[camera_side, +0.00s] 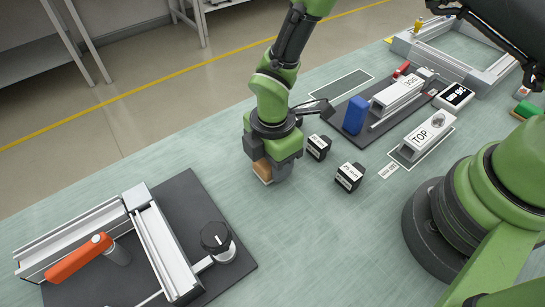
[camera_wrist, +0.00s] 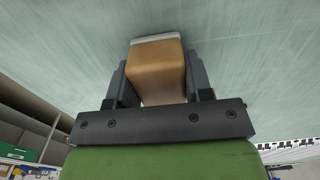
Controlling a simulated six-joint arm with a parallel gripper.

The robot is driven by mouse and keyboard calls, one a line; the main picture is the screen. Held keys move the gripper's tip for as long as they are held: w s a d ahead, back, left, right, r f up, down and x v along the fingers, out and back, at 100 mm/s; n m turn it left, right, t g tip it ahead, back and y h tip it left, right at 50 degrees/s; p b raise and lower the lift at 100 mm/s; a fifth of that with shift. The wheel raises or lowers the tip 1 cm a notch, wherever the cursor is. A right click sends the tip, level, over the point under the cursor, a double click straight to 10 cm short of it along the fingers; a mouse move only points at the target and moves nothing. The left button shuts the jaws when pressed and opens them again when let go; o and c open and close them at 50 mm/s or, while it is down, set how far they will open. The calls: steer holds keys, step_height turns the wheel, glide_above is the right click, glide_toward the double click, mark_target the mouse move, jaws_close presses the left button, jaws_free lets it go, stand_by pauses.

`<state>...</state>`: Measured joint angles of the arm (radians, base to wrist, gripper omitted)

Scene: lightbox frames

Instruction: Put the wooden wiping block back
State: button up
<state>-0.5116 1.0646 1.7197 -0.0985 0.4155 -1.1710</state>
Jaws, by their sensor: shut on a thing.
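The wooden wiping block (camera_side: 263,170) is tan with a pale strip along its bottom edge. My gripper (camera_side: 272,168) is shut on it, low over the green table in the middle of the side view. In the wrist view the wooden block (camera_wrist: 158,68) sits between the two dark fingers of my gripper (camera_wrist: 158,85), its pale strip at the far end. Whether the pale strip touches the table cannot be told.
Two small black labelled blocks (camera_side: 348,177) stand right of my gripper. A dark mat (camera_side: 352,132) holds a blue block (camera_side: 356,115) and a rail part. A piece marked TOP (camera_side: 428,130) lies farther right. A clamp fixture with an orange handle (camera_side: 80,258) fills the lower left.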

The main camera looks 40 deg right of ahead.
steer(key=shift+f, duration=0.1)
steer(key=o, duration=0.9)
steer(key=s+d+r+m+t+y, duration=0.1)
steer(key=d+r+m, duration=0.2)
steer(key=r, duration=0.5)
steer(key=s+d+r+m+t, duration=0.1)
steer(key=d+r+m, duration=0.15)
steer(key=r, duration=0.65)
steer(key=s+d+r+m+t+y, duration=0.15)
steer(key=r+m, duration=0.25)
steer(key=r, duration=0.4)
steer(key=s+d+r+m+t, duration=0.2)
steer(key=s+d+m, duration=0.1)
steer(key=s+m, duration=0.2)
steer(key=s+d+r+m+t, duration=0.1)
steer(key=s+d+r+m, duration=0.2)
steer(key=s+m, duration=0.3)
steer(key=shift+d+r+m+t, duration=0.25)
steer(key=shift+r+m+t, duration=0.1)
steer(key=shift+m, duration=0.5)
